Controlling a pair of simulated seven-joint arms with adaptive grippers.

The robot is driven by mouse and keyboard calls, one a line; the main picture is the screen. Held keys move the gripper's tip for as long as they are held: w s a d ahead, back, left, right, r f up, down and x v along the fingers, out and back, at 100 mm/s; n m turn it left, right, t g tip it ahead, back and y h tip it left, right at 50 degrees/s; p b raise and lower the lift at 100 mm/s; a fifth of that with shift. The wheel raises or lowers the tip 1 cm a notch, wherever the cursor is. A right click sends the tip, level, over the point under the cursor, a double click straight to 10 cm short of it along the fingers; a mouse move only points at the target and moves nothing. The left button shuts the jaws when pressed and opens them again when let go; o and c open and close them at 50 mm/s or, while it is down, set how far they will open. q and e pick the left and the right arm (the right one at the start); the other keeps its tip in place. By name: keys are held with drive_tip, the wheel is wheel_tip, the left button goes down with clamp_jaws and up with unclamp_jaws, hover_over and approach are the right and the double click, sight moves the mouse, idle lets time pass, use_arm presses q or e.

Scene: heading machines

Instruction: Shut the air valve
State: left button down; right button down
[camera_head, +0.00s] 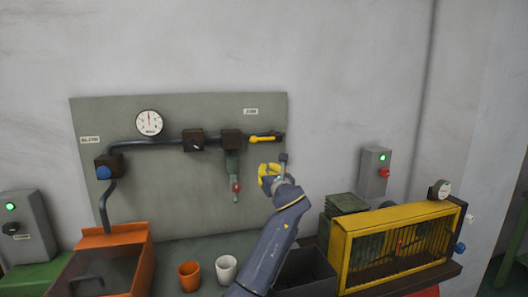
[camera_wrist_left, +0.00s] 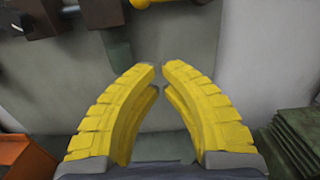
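A yellow lever handle (camera_head: 267,138) lies level on the wall panel, in line with the dark pipe at its upper right, beside a brown block (camera_head: 232,139). Part of this yellow handle shows at the top edge of the left wrist view (camera_wrist_left: 158,2). My left gripper (camera_head: 266,175) is below the handle and apart from it, in front of the panel. In the left wrist view its yellow fingers (camera_wrist_left: 160,66) have a narrow gap between their tips and hold nothing. My right gripper is not in view.
The panel (camera_head: 190,215) carries a round gauge (camera_head: 149,122), a blue knob (camera_head: 103,172) and a red-tipped green drain (camera_head: 236,187). Below stand an orange bin (camera_head: 140,262), two cups (camera_head: 189,274) and a dark bin (camera_head: 306,270). A yellow cage (camera_head: 400,245) stands right.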

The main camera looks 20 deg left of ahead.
sight(266, 139)
use_arm(q)
drive_tip(key=shift+w, duration=0.1)
drive_tip(key=w+a+r, duration=0.4)
drive_tip(key=w+a, duration=0.1)
drive_tip(key=w, duration=0.4)
drive_tip(key=shift+a+r, duration=0.2)
idle(0.3)
drive_tip(key=shift+a, duration=0.1)
idle(0.3)
